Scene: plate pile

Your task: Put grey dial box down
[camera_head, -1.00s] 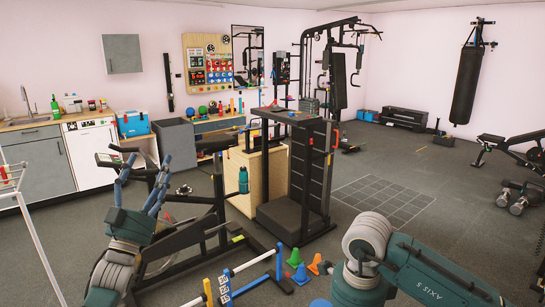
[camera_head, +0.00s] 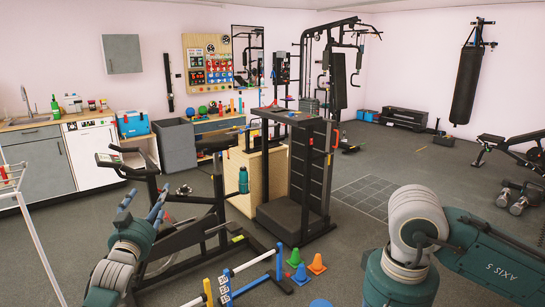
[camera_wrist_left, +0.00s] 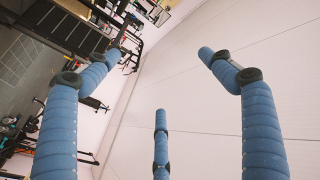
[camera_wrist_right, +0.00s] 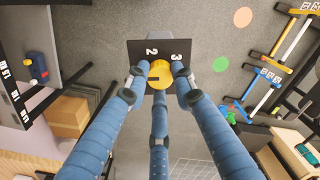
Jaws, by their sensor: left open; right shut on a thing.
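In the right wrist view, a dark grey box (camera_wrist_right: 140,50) with white numbers 2 and 3 and a yellow dial (camera_wrist_right: 160,70) lies at my right gripper's fingertips (camera_wrist_right: 158,88). The right gripper is shut on this dial box. Its underside is hidden, so I cannot tell whether it touches anything below. The right gripper and the box are not visible in the head view, where only my right arm shows at lower right. My left gripper (camera_head: 142,207) is open and empty at lower left, in front of the exercise bike. Its spread fingers also show in the left wrist view (camera_wrist_left: 180,65).
In the right wrist view, grey floor surrounds the box, with an orange disc (camera_wrist_right: 243,17) and a green disc (camera_wrist_right: 220,64). Hurdles (camera_wrist_right: 285,50) stand at right. The head view shows a black rack (camera_head: 310,170), cones (camera_head: 317,264) and an exercise bike (camera_head: 190,235).

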